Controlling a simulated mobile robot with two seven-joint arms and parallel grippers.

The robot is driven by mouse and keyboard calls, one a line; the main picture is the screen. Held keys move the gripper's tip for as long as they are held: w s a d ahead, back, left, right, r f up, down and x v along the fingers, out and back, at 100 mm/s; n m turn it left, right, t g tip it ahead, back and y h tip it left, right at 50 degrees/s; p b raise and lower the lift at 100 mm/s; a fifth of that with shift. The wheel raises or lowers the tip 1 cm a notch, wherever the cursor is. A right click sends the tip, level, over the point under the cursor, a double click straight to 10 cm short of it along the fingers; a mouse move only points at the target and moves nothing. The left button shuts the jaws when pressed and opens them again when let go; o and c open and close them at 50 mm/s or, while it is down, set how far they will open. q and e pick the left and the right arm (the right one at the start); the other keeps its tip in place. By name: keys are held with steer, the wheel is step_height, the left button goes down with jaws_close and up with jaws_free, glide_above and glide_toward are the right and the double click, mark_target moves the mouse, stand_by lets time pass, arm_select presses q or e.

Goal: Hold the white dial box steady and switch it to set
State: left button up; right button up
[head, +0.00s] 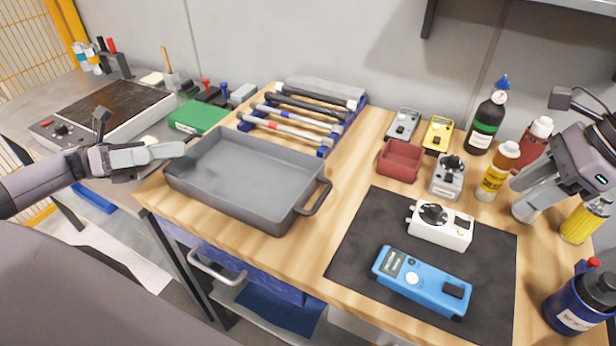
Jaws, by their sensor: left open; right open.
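The white dial box (440,229) lies on a black mat (360,235) on the wooden bench. It has a black dial on its top left and a small round button to the right. The dial's setting is too small to read. My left gripper (182,149) is at the left, over the gap by the grey tray, empty and far from the box. My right gripper (518,200) is at the right, among the bottles, right of the box and apart from it. Both grippers are open.
A blue device (425,280) lies on the mat just in front of the white box. A grey tray (245,172) fills the middle left. A grey dial box (447,180), a red bin (400,160) and a yellow-orange bottle (497,172) stand behind. A dark blue container (580,300) stands front right.

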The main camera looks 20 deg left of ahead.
arm_select(q)
steer(key=w+d+r+m, duration=0.1)
steer(key=w+d+r, duration=0.25)
steer(key=r, duration=0.35)
steer(key=w+d+r+g, duration=0.1)
steer(key=w+d+r, duration=0.2)
steer(key=w+r, duration=0.3)
steer(key=w+d+r+m, duration=0.1)
steer(key=w+d+r, duration=0.3)
steer(key=r, duration=0.4)
steer(key=m+g+y, duration=0.5)
steer(key=m+g, duration=0.1)
steer(key=m, duration=0.3)
glide_above(406, 221)
steer(key=a, duration=0.7)
steer(key=f, duration=2.7)
steer(key=shift+w+d+f, duration=0.1)
steer(key=shift+d+f, duration=0.1)
steer(key=x, duration=0.5)
steer(key=shift+d+f, duration=0.2)
steer(key=shift+x, duration=0.8)
